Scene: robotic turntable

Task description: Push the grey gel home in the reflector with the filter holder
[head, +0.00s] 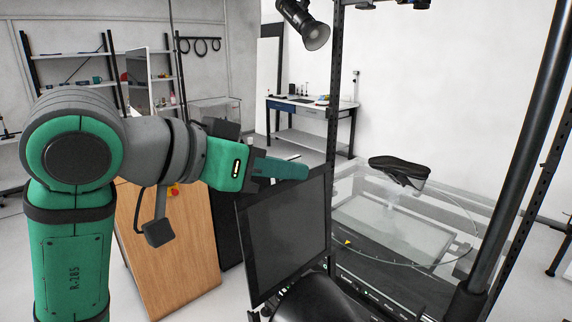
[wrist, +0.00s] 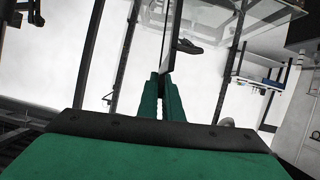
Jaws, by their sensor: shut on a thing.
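My gripper (head: 303,171) is green and points right, at the height of the black screen's top corner in the head view. In the wrist view its two fingers (wrist: 163,78) are close together, with a dark sliver between them. I cannot make out what they hold. A black studio lamp (head: 315,36) with a round front hangs beside the dark upright, well above my gripper. I cannot tell whether this is the reflector. I cannot identify the grey gel or the filter holder in either view.
The black screen (head: 287,235) stands just below and beside my gripper. A dark upright post (head: 337,90) rises right of the fingertips. Beyond it a black shoe (head: 398,170) sits over a glass-sided turntable (head: 465,195). A wooden panel (head: 170,255) stands below my arm.

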